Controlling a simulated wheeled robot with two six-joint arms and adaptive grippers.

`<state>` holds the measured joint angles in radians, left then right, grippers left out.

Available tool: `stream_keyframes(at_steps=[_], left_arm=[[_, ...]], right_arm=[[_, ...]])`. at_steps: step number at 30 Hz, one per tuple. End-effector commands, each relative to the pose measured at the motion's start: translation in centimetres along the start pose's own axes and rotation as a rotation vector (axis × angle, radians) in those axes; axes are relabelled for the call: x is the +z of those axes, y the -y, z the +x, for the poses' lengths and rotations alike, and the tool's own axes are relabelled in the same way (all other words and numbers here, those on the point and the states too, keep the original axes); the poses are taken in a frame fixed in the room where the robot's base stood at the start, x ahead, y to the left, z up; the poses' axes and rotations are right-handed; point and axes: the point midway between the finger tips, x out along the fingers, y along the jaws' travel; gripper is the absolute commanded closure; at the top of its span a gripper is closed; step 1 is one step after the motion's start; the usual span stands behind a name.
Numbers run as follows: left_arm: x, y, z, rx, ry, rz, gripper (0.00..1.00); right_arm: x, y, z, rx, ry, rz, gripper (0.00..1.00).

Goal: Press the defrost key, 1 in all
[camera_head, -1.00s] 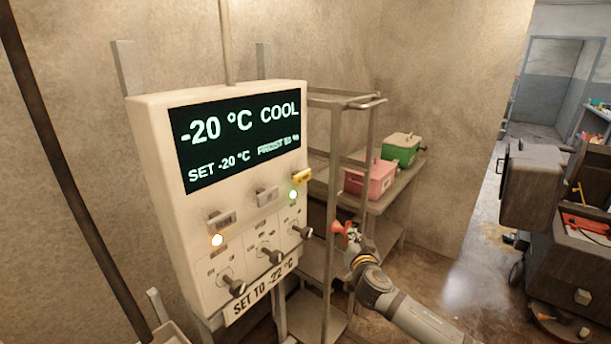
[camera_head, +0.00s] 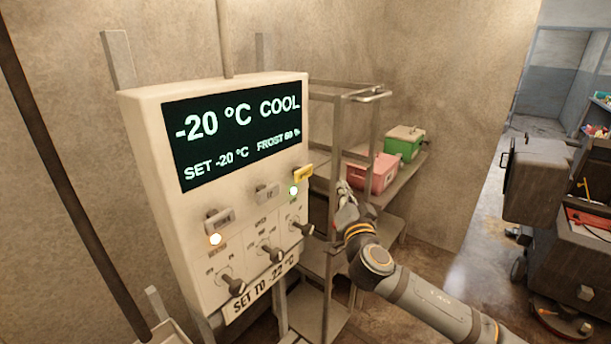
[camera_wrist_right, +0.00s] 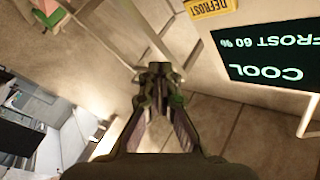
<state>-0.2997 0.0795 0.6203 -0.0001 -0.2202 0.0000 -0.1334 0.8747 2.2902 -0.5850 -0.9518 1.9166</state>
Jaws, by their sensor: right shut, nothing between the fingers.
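In the right wrist view the key (camera_wrist_right: 209,8) reads "DEFROST" upside down at the top edge. The panel's display (camera_head: 235,135) reads -20 °C, COOL, SET -20 °C, FROST 60 %. My right gripper (camera_head: 345,192) is shut and empty, apart from the key and to its right in the head view. Its closed fingertips (camera_wrist_right: 158,70) show in the wrist view. My left gripper is out of view.
Pink (camera_head: 372,174) and green (camera_head: 404,143) boxes rest on a shelf behind my gripper.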

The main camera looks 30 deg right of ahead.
Motion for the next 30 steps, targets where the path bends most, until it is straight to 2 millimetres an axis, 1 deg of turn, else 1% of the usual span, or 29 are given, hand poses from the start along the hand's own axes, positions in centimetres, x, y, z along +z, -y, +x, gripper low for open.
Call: stream_keyframes(at_steps=[3, 7, 9, 13, 15, 18, 24, 30], left_arm=[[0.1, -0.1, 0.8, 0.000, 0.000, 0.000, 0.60], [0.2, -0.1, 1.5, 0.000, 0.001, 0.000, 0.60], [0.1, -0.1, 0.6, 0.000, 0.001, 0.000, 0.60], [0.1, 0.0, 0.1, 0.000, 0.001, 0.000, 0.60], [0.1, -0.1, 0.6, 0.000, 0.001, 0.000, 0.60], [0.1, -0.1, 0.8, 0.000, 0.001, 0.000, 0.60], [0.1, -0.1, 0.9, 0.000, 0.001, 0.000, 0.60], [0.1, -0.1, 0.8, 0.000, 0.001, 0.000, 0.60]], right_arm=[[0.7, 0.2, 0.8, 0.006, -0.003, 0.011, 1.00], [1.6, 1.4, 1.8, -0.004, -0.001, 0.016, 1.00], [1.7, 2.0, 2.6, 0.000, 0.000, 0.013, 1.00], [2.8, 3.2, 3.9, -0.003, 0.003, 0.011, 1.00], [3.4, 3.3, 4.4, -0.003, 0.001, 0.007, 1.00], [3.8, 3.8, 5.1, -0.003, 0.000, 0.005, 1.00], [4.3, 4.4, 5.7, -0.004, 0.001, 0.001, 1.00], [4.3, 4.4, 5.7, -0.004, 0.002, 0.000, 1.00]])
